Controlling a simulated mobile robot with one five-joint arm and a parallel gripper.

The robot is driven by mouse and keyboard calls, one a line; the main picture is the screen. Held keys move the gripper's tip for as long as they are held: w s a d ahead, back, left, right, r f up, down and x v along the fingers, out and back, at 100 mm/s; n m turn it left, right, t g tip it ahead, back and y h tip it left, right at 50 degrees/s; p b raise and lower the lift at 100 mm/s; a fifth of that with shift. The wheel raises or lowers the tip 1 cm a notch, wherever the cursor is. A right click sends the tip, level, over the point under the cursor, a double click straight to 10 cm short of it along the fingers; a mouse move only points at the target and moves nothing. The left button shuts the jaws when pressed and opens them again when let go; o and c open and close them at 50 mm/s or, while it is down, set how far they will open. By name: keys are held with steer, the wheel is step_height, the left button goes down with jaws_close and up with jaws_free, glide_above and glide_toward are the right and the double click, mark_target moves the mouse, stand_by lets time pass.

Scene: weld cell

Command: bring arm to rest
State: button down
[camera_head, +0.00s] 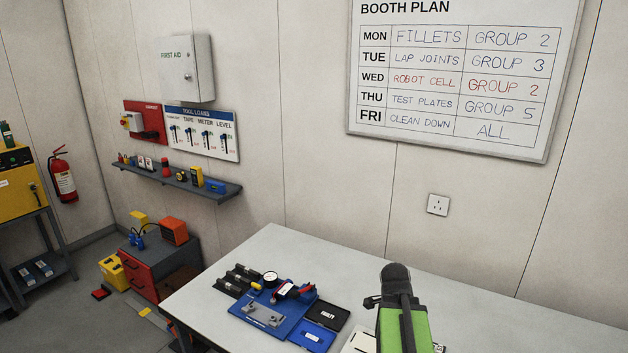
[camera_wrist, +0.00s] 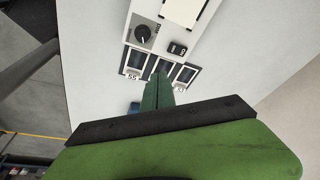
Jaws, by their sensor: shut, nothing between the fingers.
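My gripper (camera_wrist: 160,76) shows in the wrist view as green fingers pressed together, with nothing between them. The fingers point toward a pale panel (camera_wrist: 166,42) with a dark knob, a black switch and several dark slots; I cannot tell the gap between them. In the head view my green and black arm (camera_head: 404,318) rises at the bottom edge, over the right part of the pale bench (camera_head: 270,245). The fingertips cannot be made out there.
Left of my arm on the bench are a blue fixture (camera_head: 262,313) with a dial gauge, a black tray (camera_head: 328,315) and a blue case (camera_head: 312,336). The bench's right part looks clear. A whiteboard (camera_head: 455,140) hangs on the wall behind.

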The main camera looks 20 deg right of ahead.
steer(key=w+a+f+n+y+b, duration=0.1)
steer(key=w+a+n, duration=0.1)
steer(key=a+n, duration=0.5)
steer(key=w+a+f+n+y+b, duration=0.1)
steer(key=a+n, duration=0.6)
steer(key=a, duration=0.9)
steer(key=w+a+f+n+y+b, duration=0.1)
steer(key=w+a+n, duration=0.4)
steer(key=a, duration=0.6)
steer(key=f+n, duration=0.1)
steer(key=n, duration=0.1)
steer(key=shift+w+a+f+n, duration=0.15)
steer(key=shift+a+f+n, duration=0.1)
steer(key=shift+f+n, duration=0.05)
steer(key=shift+d, duration=0.1)
